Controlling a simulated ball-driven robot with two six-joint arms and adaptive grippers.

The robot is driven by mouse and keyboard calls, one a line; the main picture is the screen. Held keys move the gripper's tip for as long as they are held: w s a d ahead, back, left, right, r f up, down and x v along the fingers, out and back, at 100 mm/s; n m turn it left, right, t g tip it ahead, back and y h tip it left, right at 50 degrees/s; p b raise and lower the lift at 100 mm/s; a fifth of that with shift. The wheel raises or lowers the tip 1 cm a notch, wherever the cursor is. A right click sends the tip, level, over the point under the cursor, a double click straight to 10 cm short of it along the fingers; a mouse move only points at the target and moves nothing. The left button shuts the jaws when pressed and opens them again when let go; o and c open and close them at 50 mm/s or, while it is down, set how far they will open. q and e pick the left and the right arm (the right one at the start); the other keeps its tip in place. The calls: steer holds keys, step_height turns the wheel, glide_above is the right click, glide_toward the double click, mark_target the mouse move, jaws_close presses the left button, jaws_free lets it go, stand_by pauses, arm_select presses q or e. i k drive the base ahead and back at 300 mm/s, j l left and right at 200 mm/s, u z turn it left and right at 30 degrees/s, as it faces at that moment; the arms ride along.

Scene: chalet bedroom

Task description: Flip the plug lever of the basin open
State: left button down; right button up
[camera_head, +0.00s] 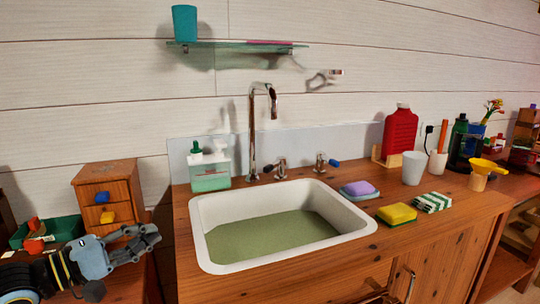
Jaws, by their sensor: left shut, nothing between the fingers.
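The white basin (205,232) is set in a wooden counter and holds greenish water over its bottom. Behind its back rim stand a tall chrome tap (252,130), a small chrome lever with a dark tip (281,168) and another with a blue tip (325,162). I cannot tell from this view which one is the plug lever, and no plug shows under the water. My left gripper (150,240) is shut and empty, left of the counter and in front of the small wooden drawer box, well apart from the basin. My right gripper is not in view.
A soap dispenser caddy (210,172) stands behind the basin's left corner. On the right are a purple-topped sponge (358,189), a yellow sponge (396,213), a striped cloth (432,202) and a white cup (414,168). A glass shelf (240,44) hangs above. The drawer box (105,187) stands left.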

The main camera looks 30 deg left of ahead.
mark_target(281, 161)
steer(key=i+j, duration=0.1)
steer(key=i, duration=0.45)
steer(key=i+j, duration=0.1)
steer(key=i, duration=0.4)
